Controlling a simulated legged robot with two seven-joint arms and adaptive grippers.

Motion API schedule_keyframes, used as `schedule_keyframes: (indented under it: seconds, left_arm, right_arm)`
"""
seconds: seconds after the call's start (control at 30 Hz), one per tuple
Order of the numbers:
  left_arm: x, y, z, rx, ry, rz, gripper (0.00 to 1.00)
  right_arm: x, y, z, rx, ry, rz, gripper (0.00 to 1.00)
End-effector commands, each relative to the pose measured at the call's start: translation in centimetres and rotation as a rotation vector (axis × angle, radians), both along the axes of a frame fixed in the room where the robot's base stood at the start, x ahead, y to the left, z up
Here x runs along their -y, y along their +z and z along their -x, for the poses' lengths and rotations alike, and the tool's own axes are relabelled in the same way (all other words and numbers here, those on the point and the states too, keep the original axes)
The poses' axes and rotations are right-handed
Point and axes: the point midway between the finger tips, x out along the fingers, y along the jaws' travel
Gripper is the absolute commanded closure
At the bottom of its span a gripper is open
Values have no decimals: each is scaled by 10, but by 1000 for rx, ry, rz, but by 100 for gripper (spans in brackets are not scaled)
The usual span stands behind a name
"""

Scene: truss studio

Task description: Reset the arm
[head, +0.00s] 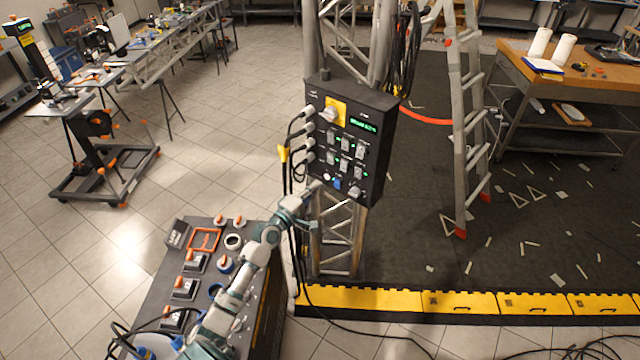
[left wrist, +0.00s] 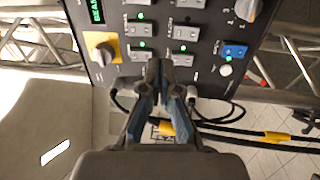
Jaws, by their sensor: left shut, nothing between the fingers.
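My left arm reaches up from the bottom left in the head view. Its gripper (head: 310,190) is at the lower left edge of a black control box (head: 372,150) mounted on a metal truss. In the left wrist view the gripper (left wrist: 160,68) is shut and empty, its fingertips together in front of the box's panel (left wrist: 205,45). The panel carries rocker switches with green lights, a grey knob on a yellow plate (left wrist: 101,48) and a blue switch (left wrist: 234,50). I cannot tell whether the fingertips touch the panel. My right gripper is not in view.
Black cables plug into the box's left side, with a yellow cable tag (head: 284,154). A sloped console (head: 262,318) with switches lies under my left arm. A ladder (head: 468,120) stands to the right. A yellow edge strip (head: 390,299) borders the dark floor.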

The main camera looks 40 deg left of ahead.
Motion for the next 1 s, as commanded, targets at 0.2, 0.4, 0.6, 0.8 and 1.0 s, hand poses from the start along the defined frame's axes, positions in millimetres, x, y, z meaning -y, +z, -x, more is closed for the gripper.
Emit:
schedule_keyframes:
  seconds: [0.2,0.4,0.6,0.8,1.0]
  left_arm:
    - [-2,-1,0,-2,0,0,100]
    - [-1,-1,0,-2,0,0,100]
    - [9,-6,1,-17,-11,-24,100]
    - [80,-74,28,-191,-142,-300,100]
    - [172,-178,114,-452,-398,-793,100]
  right_arm:
    - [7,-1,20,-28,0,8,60]
    - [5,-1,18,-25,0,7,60]
    - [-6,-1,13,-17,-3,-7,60]
    - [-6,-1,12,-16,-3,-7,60]
    - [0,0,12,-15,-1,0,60]
